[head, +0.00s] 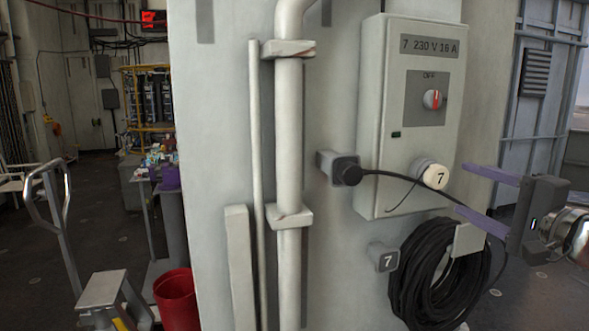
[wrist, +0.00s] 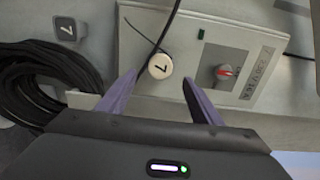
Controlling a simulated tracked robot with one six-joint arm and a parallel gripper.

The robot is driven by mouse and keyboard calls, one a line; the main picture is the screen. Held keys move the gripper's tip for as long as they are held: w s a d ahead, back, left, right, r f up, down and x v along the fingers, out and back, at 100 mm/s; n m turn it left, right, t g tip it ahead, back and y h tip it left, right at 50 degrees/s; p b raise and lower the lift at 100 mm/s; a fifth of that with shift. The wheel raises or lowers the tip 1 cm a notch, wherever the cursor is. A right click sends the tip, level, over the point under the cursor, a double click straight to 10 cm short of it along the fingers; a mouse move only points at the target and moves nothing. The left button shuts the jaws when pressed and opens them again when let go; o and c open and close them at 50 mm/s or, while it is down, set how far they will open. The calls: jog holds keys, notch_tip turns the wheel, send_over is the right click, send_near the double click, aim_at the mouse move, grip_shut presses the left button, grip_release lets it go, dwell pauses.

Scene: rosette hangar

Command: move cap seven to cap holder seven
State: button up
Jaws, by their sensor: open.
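Cap seven (head: 435,177) is a round cream cap marked 7. It sits on the lower front of the grey switch box, and it also shows in the wrist view (wrist: 160,66). A thin dark cord runs from beside it. Cap holder seven (head: 384,258) is a small grey block marked 7 on the wall below left of the box; it also shows in the wrist view (wrist: 64,28). It looks empty. My gripper (head: 460,187) is open, with its purple fingers pointing at the cap from the right. In the wrist view the cap appears between the fingertips; contact cannot be told.
The switch box (head: 375,130) has a red rotary switch (head: 433,99). Coiled black cable (head: 435,275) hangs below. A vertical pipe (head: 289,130) stands left. Open floor lies behind my gripper.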

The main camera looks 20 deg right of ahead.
aim_at(441, 178)
jog(key=shift+w+a, duration=0.1)
jog(key=shift+w, duration=3.7)
jog(key=shift+c, duration=0.7)
jog(key=c, duration=1.3)
jog(key=shift+s, duration=0.55)
jog(key=shift+s, duration=0.1)
jog(key=shift+s, duration=0.4)
jog(key=shift+s, duration=0.3)
